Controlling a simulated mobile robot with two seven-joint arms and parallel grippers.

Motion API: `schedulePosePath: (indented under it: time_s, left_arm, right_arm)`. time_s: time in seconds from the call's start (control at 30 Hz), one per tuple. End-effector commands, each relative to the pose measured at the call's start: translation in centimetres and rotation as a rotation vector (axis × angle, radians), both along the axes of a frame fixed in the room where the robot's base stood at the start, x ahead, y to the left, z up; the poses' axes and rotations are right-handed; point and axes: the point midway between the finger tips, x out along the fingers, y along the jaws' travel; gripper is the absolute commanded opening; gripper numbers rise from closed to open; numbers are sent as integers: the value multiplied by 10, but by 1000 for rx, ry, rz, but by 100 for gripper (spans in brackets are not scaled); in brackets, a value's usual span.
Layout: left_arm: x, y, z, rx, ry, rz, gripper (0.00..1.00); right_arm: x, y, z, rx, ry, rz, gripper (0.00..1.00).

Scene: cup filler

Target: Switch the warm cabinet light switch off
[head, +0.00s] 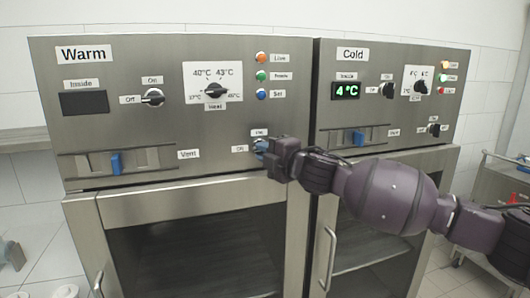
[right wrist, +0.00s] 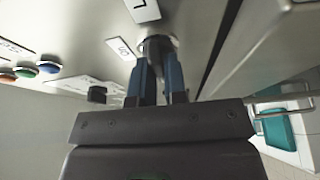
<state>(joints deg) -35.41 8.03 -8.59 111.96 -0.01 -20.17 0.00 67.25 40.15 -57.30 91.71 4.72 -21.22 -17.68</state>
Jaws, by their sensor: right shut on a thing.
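The warm cabinet (head: 225,135) is on the left in the head view. Its light switch is a dark knob at the panel's lower right, mostly hidden there by my right gripper (head: 262,147). The right wrist view shows the dark switch knob (right wrist: 157,46) between the two blue fingers of my right gripper (right wrist: 158,72), which is shut on it. An "Off" label (head: 239,149) is left of the switch and another label (head: 259,132) is above it. My left gripper is not in view.
The warm panel also has an On/Off knob (head: 153,97), a heat dial (head: 215,90), round coloured buttons (head: 261,76) and a blue vent slider (head: 116,163). The cold cabinet (head: 385,100) stands close on the right. Door handles (head: 329,258) stick out below. A metal trolley (head: 495,185) is at far right.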

Motion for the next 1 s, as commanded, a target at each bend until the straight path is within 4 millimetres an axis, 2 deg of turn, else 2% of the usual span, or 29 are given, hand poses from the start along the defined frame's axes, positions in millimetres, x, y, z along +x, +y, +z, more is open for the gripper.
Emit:
schedulePosePath:
  time_s: [0.63,0.67,0.8,1.0]
  left_arm:
    - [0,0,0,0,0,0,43]
    - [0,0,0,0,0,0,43]
    - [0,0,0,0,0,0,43]
    - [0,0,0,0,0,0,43]
  right_arm:
    - [0,1,0,-46,-16,1,0]
    - [0,1,0,-46,-16,1,17]
    - [0,1,0,-45,-15,1,38]
    - [0,1,0,-44,-15,1,38]
